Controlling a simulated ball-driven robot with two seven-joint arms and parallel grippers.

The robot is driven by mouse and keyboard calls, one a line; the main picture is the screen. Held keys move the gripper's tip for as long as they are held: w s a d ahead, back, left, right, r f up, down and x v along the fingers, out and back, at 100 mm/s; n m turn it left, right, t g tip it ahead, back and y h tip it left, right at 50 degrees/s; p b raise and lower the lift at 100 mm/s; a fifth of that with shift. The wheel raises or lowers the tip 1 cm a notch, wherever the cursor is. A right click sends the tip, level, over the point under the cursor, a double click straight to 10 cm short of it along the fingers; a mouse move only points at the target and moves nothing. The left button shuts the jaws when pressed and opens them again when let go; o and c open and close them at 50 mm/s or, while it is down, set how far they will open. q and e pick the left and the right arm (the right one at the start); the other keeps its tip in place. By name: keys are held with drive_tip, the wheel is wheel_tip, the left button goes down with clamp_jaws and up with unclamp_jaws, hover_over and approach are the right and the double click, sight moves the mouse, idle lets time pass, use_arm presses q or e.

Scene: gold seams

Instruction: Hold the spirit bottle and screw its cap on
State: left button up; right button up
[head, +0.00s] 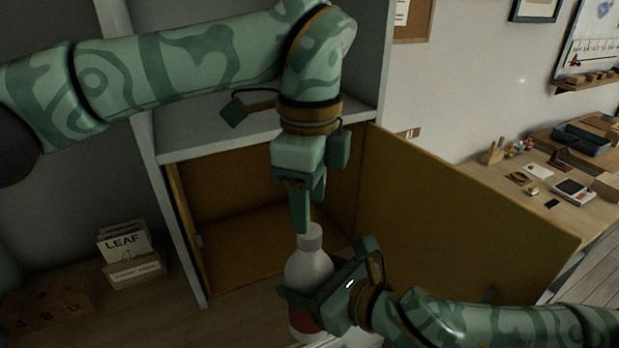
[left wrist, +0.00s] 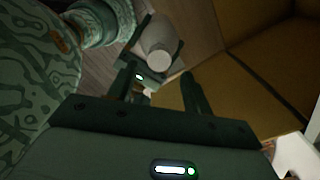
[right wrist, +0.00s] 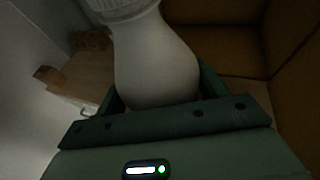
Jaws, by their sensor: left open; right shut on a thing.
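The spirit bottle (head: 308,268) is white with a red patch low on its side and stands about upright in the head view. A pale ribbed cap (head: 310,233) sits on its neck; I cannot tell how tightly. My right gripper (head: 322,290) is shut around the bottle's body. The right wrist view shows the bottle (right wrist: 155,65) between its fingers, with the cap (right wrist: 122,10) at the top edge. My left gripper (head: 302,212) points down just above the cap, open and empty. In the left wrist view the cap (left wrist: 160,58) lies beyond the open fingers (left wrist: 160,80).
An open cabinet with a yellow-brown inside (head: 245,195) stands behind the bottle, its door (head: 460,210) swung out to the right. A card box marked LEAF (head: 130,255) is at left. A desk (head: 560,185) with small items is at far right.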

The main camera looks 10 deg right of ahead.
use_arm(q)
drive_tip(key=shift+f, duration=2.45)
